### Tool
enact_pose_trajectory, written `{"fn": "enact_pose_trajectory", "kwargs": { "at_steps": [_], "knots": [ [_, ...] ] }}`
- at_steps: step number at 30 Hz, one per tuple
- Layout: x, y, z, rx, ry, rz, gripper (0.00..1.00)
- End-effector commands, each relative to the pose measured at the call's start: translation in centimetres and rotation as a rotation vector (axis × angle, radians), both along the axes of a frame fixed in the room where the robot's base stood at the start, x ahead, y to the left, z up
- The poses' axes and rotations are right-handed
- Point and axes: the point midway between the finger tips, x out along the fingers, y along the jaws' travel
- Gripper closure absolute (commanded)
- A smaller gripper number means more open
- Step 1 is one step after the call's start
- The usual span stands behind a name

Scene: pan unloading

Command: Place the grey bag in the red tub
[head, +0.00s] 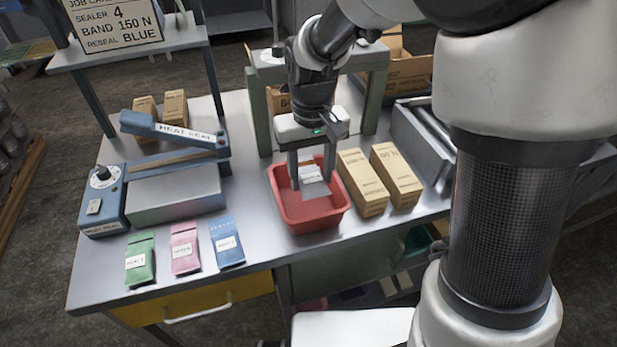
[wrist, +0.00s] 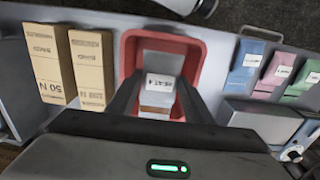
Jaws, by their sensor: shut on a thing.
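The red tub (head: 309,217) stands on the grey bench near its front edge; its rim also shows in the wrist view (wrist: 198,62). My gripper (head: 312,187) points down over the tub and is shut on the grey bag (head: 314,187). The bag has a white label, and in the wrist view it shows between the fingers (wrist: 161,82), within the outline of the tub. The bag's lower part appears inside or just above the tub opening; I cannot tell whether it touches the tub floor.
Green (head: 140,259), pink (head: 185,248) and blue (head: 227,242) bags lie at the bench's front left. A blue heat sealer (head: 160,180) stands behind them. Two tan boxes (head: 362,183) stand right of the tub. A green-grey frame (head: 258,110) rises behind it.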

Motion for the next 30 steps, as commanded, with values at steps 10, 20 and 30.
{"fn": "enact_pose_trajectory", "kwargs": {
  "at_steps": [10,20,30],
  "knots": [
    [-0.1,0.0,-5.3,-0.001,0.004,0.000,0.78],
    [-0.1,0.0,-9.0,-0.001,0.004,0.000,0.78],
    [-0.1,0.0,-9.4,-0.001,0.002,0.000,0.78]
  ]
}}
